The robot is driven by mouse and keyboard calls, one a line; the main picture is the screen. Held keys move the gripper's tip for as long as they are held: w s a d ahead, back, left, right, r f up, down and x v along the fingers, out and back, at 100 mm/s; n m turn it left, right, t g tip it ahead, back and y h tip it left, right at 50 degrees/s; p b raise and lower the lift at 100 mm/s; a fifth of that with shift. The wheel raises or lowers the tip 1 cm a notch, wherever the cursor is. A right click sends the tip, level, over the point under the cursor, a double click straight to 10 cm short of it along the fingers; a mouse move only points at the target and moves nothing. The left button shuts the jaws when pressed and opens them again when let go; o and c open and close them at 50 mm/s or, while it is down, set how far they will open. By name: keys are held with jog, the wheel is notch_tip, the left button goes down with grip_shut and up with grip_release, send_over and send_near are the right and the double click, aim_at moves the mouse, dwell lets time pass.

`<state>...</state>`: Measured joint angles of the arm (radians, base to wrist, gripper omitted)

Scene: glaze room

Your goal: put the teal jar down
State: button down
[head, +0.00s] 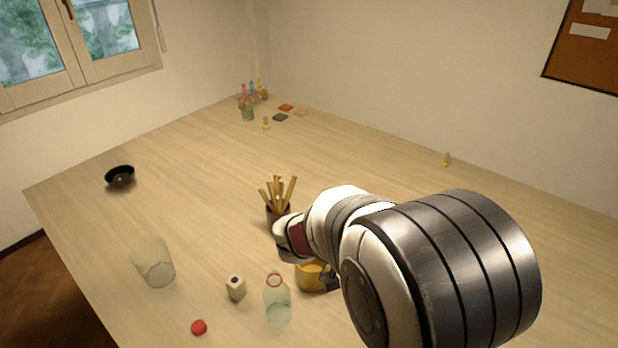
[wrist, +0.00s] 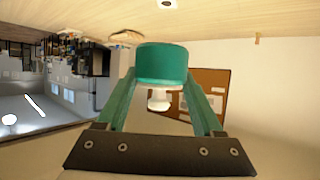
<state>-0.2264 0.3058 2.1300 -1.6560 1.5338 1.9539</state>
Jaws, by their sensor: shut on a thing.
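In the wrist view the teal jar (wrist: 162,63) is between the fingertips of my gripper (wrist: 163,78), which is shut on it. The jar shows as a short teal cylinder, with a small white part (wrist: 159,99) visible below it in the picture; I cannot tell whether that belongs to the jar. The fingers are teal too. The wooden table (wrist: 200,22) lies across the top of this view, and a gap shows between it and the jar, though I cannot judge the height. In the head view my arm hides the gripper and the jar.
A black bowl (head: 120,178) is left. The table's middle back is clear.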

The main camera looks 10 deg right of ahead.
jog(key=s+a+f+m+g+y, duration=0.1)
jog(key=s+f+m+g+y, duration=0.6)
jog(key=s+m, duration=0.35)
jog(key=s+a+f+m+g+y, duration=0.2)
jog(key=s+f+m+g+y, duration=0.3)
jog(key=s+m+g+y, duration=0.5)
jog(key=w+a+m+t+y, duration=0.4)
jog(key=m+t+y, duration=0.4)
jog(key=m+t, duration=0.4)
jog(key=w+d+m+t+h, duration=0.2)
jog(key=w+d+m+t, duration=0.25)
jog(key=m+t, duration=0.65)
jog(key=shift+m, duration=0.55)
jog(key=x, duration=0.4)
jog(key=s+x, duration=0.1)
jog(key=x, duration=0.4)
jog(key=f+x, duration=0.1)
jog(key=x, duration=0.4)
jog(key=shift+s+a+f, duration=0.15)
jog(key=shift+s+a, duration=0.05)
jog(key=shift+s, duration=0.05)
notch_tip(320, 180, down, 3)
jog(key=shift+w+a+f, duration=0.1)
jog(key=shift+f, duration=0.45)
